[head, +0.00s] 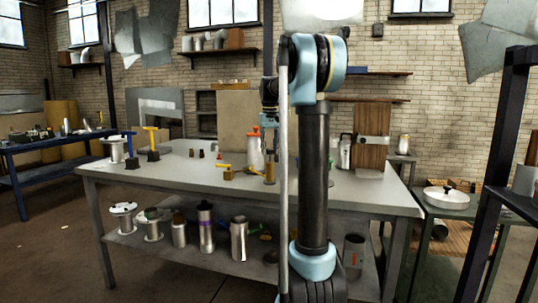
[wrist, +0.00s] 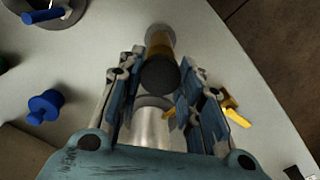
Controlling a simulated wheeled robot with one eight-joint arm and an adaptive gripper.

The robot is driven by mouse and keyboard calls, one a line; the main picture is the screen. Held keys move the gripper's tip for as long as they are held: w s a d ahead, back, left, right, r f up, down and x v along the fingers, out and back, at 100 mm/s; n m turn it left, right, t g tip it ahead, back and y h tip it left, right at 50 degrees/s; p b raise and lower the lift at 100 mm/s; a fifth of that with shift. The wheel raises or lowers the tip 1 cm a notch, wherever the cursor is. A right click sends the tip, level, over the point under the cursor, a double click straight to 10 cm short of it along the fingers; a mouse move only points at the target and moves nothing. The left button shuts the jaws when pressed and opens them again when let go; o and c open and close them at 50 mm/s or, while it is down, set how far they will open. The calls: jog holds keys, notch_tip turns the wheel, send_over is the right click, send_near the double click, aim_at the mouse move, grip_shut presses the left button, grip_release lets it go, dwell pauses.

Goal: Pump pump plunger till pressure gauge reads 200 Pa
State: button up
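In the wrist view, a dark round knob on a brass-coloured shaft (wrist: 160,72) lies between my gripper's (wrist: 161,98) fingers, with a gap on both sides. It may be the pump plunger, but I cannot tell for sure. A shiny metal cylinder (wrist: 152,128) shows nearer the palm. In the head view, my gripper (head: 269,124) points down above the grey workbench (head: 345,193). A small upright metal piece (head: 269,172) stands below it. The gripper is open and appears empty. I cannot make out a pressure gauge or its reading.
A white bottle with a red top (head: 254,152) stands close beside the gripper. Yellow-handled fittings (head: 229,174) lie near it. Several metal pipe pieces (head: 239,240) stand on the lower shelf. A blue knob (wrist: 44,106) shows left in the wrist view.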

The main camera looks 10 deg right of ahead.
aim_at(270, 149)
jog(key=shift+f, duration=1.6)
jog(key=shift+c, duration=0.2)
jog(key=shift+o, duration=0.2)
jog(key=shift+r, duration=1.8)
jog(key=shift+c, duration=0.2)
jog(key=o, duration=1.2)
jog(key=shift+o, duration=0.2)
jog(key=shift+r, duration=3.55)
jog(key=shift+s, duration=0.1)
